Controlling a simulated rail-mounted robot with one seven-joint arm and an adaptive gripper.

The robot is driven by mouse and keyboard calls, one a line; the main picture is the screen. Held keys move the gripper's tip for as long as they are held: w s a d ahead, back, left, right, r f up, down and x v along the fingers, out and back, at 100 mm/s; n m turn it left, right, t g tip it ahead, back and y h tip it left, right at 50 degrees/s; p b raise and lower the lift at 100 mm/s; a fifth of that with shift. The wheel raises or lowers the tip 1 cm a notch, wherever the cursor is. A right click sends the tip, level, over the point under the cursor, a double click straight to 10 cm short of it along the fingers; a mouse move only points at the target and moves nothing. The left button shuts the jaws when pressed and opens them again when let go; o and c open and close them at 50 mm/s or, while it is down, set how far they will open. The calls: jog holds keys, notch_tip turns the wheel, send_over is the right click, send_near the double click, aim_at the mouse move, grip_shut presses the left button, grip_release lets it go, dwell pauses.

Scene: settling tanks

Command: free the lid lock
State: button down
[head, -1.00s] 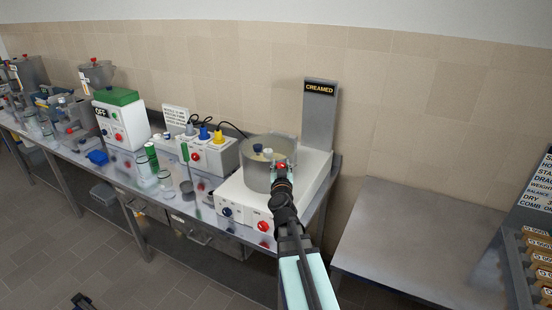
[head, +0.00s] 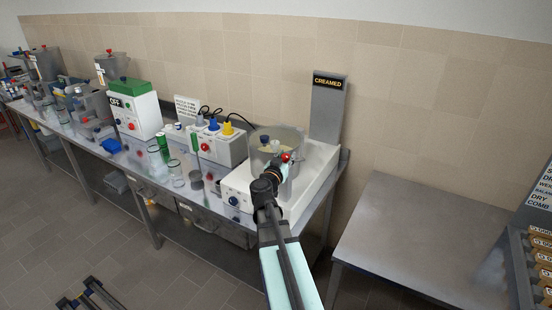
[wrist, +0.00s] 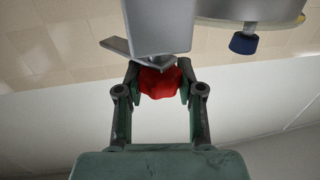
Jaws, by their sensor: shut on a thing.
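The grey metal tank (head: 262,158) stands on a white base unit (head: 310,185) below a grey upright plate marked CREAMED. A red knob (head: 286,157) is at the tank's front right edge. My gripper (head: 279,165) reaches it from the front. In the wrist view the red knob (wrist: 158,82) is between the two fingertips of my gripper (wrist: 158,80), which are shut on it. A grey metal bracket (wrist: 160,28) is beside the knob. A blue knob (wrist: 243,44) is near the tank's round rim and apart from my fingers. My arm hides part of the base's front.
A unit with blue and yellow caps (head: 215,145) stands left of the tank, with glass jars (head: 176,172) in front. A bare steel table (head: 420,230) is at the right. A rack with labelled blocks (head: 535,250) is at the right edge.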

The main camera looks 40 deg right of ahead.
jog(key=shift+s+a+f, duration=0.1)
jog(key=shift+f, duration=0.15)
jog(key=c, duration=0.7)
grip_release()
jog(key=shift+r, duration=0.1)
jog(key=v, duration=0.7)
jog(key=shift+s+a, duration=0.1)
jog(key=shift+a, duration=0.15)
